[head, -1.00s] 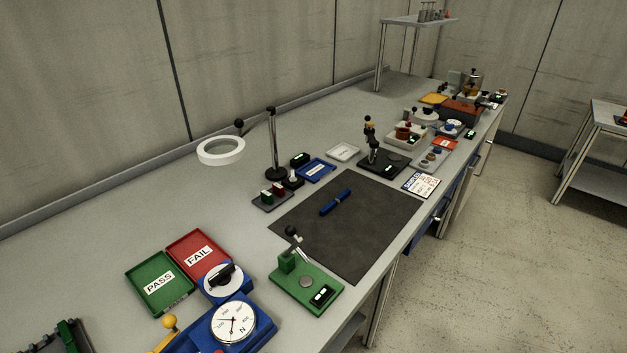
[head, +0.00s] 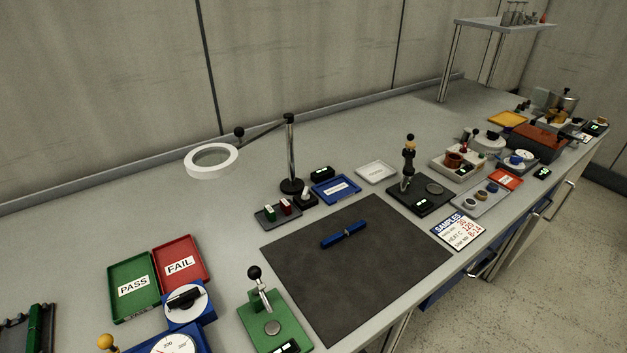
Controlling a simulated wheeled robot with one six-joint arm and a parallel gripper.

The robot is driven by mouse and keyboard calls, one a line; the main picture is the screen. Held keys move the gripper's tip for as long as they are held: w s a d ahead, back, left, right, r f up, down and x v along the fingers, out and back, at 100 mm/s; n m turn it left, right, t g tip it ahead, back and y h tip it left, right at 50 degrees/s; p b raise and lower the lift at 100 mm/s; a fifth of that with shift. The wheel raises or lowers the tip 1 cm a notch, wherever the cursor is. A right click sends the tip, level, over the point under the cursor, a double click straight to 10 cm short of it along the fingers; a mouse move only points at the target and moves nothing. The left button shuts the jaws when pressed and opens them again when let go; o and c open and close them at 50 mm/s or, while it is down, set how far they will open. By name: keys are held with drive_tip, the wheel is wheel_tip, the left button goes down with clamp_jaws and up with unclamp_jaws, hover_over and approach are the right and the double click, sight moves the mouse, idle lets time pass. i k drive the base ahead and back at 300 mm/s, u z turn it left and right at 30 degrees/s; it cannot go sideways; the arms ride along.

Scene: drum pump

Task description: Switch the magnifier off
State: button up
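The magnifier has a white ring head (head: 211,160) on a thin arm, carried by a dark upright post (head: 290,155) with a round black base. The ring hangs over the back left of the bench, clear of the top. A small black box with a pale upright lever (head: 305,196) sits right beside the post's base. I cannot tell which way its lever is set, or whether the ring is lit. My gripper is not in view.
A dark mat (head: 350,275) with a blue tool (head: 344,234) lies in front of the post. A small rack (head: 278,215), a blue tray (head: 336,189) and a green lever fixture (head: 272,325) stand around it. Bench top behind the PASS tray (head: 134,287) is clear.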

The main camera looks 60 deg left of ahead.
sight(304, 196)
drive_tip(key=u, duration=0.45)
drive_tip(key=i, duration=0.8)
drive_tip(key=u, duration=1.05)
drive_tip(key=i, duration=0.45)
drive_tip(key=u, duration=0.4)
